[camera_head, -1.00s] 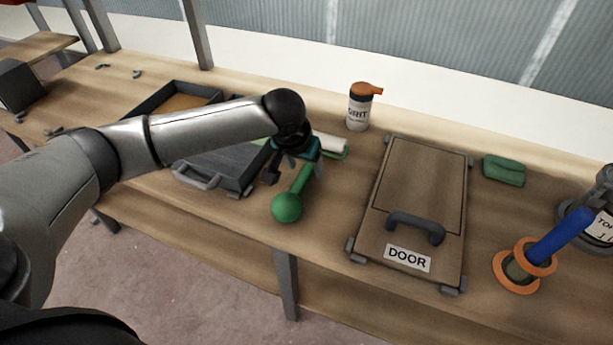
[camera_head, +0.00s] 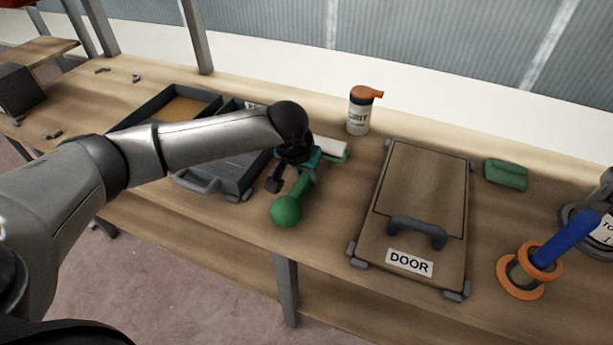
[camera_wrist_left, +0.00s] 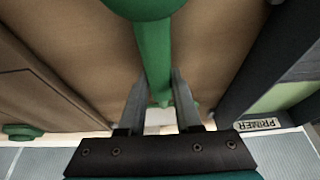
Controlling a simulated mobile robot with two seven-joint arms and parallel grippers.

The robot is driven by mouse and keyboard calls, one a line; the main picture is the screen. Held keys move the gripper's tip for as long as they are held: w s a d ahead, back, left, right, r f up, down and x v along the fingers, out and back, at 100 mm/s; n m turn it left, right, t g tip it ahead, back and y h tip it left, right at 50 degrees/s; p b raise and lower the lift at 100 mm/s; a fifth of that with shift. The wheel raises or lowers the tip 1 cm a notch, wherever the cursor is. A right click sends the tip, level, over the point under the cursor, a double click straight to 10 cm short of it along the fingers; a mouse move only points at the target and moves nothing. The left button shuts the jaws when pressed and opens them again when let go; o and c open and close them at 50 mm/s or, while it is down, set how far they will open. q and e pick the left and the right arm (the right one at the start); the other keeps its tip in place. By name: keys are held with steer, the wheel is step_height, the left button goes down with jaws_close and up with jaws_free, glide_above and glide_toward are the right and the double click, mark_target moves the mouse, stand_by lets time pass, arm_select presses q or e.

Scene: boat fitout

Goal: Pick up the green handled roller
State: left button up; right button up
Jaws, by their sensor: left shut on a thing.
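The green handled roller has a round green knob (camera_head: 286,210), a green handle and a white roller sleeve (camera_head: 330,146) at its far end. It lies toward the middle of the bench, left of the door panel. My left gripper (camera_head: 292,180) is over the handle, partly hiding it. In the left wrist view, the two fingers (camera_wrist_left: 160,95) stand on either side of the green handle (camera_wrist_left: 154,55) and are shut on it. Whether the roller is clear of the bench I cannot tell. My right gripper is not in view.
A panel labelled DOOR (camera_head: 408,262) lies close to the right. A bottle with an orange cap (camera_head: 360,112) stands behind. A dark tray (camera_head: 228,178) with a label reading PRIMER in the wrist view sits to the left. A blue-handled tool (camera_head: 565,240) stands far right.

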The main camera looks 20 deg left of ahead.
arm_select(q)
jaws_close()
steer(key=shift+r, duration=0.1)
